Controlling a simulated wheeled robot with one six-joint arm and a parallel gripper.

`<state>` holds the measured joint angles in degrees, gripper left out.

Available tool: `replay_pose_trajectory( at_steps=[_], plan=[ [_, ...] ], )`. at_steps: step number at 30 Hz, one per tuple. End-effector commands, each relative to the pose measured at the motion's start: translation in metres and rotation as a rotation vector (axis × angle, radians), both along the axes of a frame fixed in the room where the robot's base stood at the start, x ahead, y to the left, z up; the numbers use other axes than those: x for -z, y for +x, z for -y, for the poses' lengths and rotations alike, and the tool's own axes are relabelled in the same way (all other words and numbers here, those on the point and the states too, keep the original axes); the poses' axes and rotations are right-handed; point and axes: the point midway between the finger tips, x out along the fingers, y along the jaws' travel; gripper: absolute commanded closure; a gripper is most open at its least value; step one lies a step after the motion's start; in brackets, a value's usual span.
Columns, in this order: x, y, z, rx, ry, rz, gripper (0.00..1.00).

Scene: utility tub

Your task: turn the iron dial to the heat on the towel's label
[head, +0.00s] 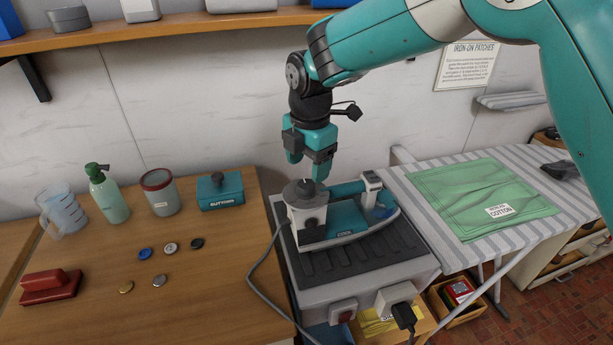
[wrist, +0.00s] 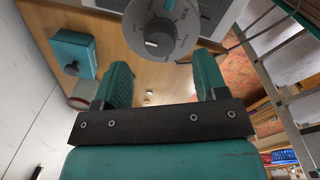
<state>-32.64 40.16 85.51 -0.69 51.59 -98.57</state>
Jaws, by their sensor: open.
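The iron (head: 345,222) stands on a grey ribbed pad, teal and white. Its grey dial (head: 305,189) is on top at the left end. My gripper (head: 308,172) is open and points down just above and behind the dial. In the wrist view my gripper (wrist: 163,75) has empty space between its fingers, with the dial beyond the tips. The green towel (head: 470,190) lies on the ironing board; its label (head: 500,211) reads COTTON.
The striped ironing board (head: 560,165) is at right. A cord (head: 262,285) runs from the iron.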

Motion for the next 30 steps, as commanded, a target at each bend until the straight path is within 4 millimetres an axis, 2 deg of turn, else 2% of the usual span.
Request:
replay_pose_trajectory(
  at_steps=[3, 9, 20, 27, 30],
  plan=[
    [0.021, 0.000, 0.000, 0.000, -0.002, -0.004, 0.34],
    [0.044, 0.001, -0.001, 0.000, -0.001, -0.001, 0.34],
    [0.050, 0.002, -0.002, 0.000, 0.001, 0.001, 0.34],
    [0.050, 0.002, -0.002, 0.000, 0.001, 0.001, 0.83],
    [0.049, 0.002, -0.002, 0.001, 0.001, 0.001, 0.83]
  ],
)
